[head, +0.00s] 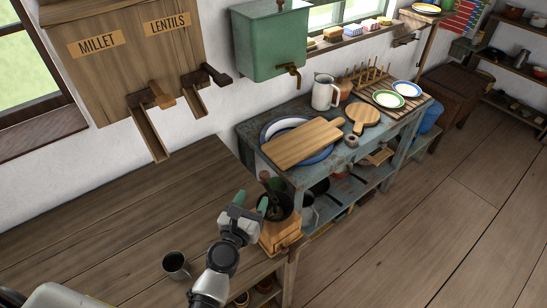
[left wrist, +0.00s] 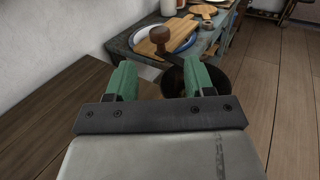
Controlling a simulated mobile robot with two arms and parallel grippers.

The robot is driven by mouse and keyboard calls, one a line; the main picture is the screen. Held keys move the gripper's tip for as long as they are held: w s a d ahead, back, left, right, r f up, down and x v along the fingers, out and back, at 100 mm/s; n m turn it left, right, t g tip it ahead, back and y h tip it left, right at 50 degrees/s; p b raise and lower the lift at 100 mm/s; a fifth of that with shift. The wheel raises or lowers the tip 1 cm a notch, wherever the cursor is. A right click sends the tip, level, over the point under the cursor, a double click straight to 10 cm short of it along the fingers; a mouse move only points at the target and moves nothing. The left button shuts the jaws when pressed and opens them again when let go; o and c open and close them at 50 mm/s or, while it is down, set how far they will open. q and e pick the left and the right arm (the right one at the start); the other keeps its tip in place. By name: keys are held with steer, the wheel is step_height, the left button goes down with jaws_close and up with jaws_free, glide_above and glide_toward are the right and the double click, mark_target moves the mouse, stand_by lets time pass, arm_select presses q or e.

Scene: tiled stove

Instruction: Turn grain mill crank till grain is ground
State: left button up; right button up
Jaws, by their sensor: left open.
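The grain mill (head: 280,236) stands at the right end of the wooden counter, with a wooden box body and a dark hopper bowl (head: 284,208). Its crank knob (head: 264,176) is brown and rises on a dark arm above the hopper. My left gripper (head: 251,201), with green fingertips, is open just left of the hopper. In the left wrist view, the crank knob (left wrist: 160,35) shows beyond the gap between the open fingers (left wrist: 160,80), with nothing held. The hopper (left wrist: 232,88) is partly hidden by the right finger. I cannot see the grain. My right gripper is out of view.
A dark mug (head: 175,264) stands on the wooden counter (head: 110,220) left of my arm. Behind the mill, a blue-grey table (head: 247,136) holds a cutting board (head: 303,143), a jug (head: 325,92) and plates. Wooden millet and lentil dispensers (head: 125,60) hang on the wall. Much of the counter is clear.

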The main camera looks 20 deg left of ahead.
mark_target(263, 178)
arm_select(q)
steer(key=w, duration=0.8)
steer(key=shift+d+r, duration=0.2)
steer(key=shift+d, duration=0.05)
steer(key=shift+w+r, duration=0.2)
steer(key=shift+w, duration=0.3)
steer(key=shift+w, duration=0.1)
jaws_close()
